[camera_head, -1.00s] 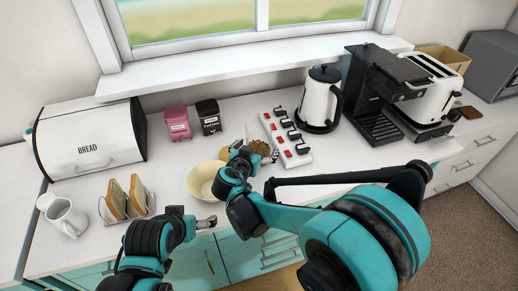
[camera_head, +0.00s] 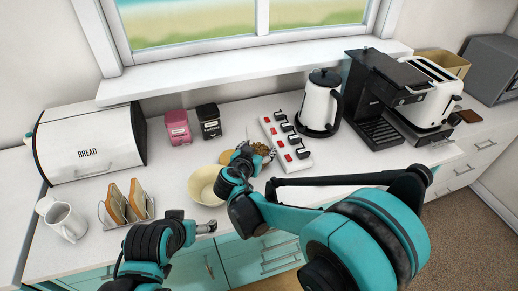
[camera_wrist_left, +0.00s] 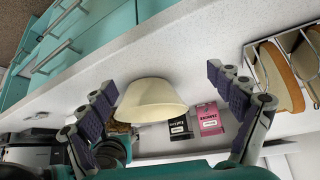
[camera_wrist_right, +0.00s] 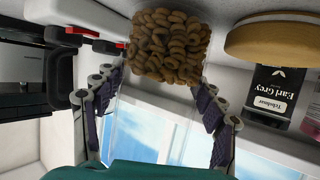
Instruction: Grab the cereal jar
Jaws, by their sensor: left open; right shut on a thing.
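The cereal jar (camera_wrist_right: 168,45) is clear and filled with brown cereal rings. It shows in the right wrist view between the two fingers of my right gripper (camera_wrist_right: 160,105), which is shut on it. In the head view the cereal (camera_head: 261,149) is partly hidden by my right gripper (camera_head: 254,158), near the bowl and the power strip. A round tan lid-like piece (camera_wrist_right: 275,40) lies beside the jar. My left gripper (camera_head: 204,226) is open and empty at the counter's front edge. In the left wrist view its fingers (camera_wrist_left: 165,92) are spread, with the cream bowl (camera_wrist_left: 150,101) beyond.
A power strip (camera_head: 278,134) with plugs lies right of the jar. The kettle (camera_head: 318,104) and coffee machine (camera_head: 374,95) stand further right. Pink and black tins (camera_head: 208,120) stand behind. The toast rack (camera_head: 127,209), mug (camera_head: 66,221) and bread bin (camera_head: 85,148) are left.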

